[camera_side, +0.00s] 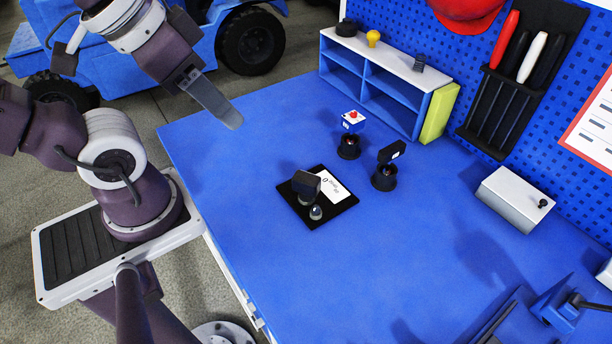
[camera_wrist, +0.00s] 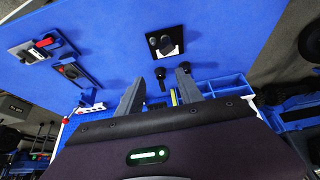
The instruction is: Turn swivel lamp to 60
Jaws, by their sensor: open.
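A black base plate (camera_side: 331,212) lies on the blue table, with a white card (camera_side: 335,188) whose small print includes what looks like a 0. A dark, box-shaped head (camera_side: 306,184), which I take for the swivel lamp, stands over the plate, beside a small round knob with a pale top (camera_side: 316,212). The plate also shows at the top of the wrist view (camera_wrist: 178,32). The lamp's exact angle is too small to read. My gripper (camera_side: 212,98) is open and empty, high up at the upper left, well apart from the lamp. Its two fingers show spread in the wrist view (camera_wrist: 158,92).
A blue shelf (camera_side: 390,90) stands at the back, a grey box (camera_side: 514,200) at right. The table's left part is clear.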

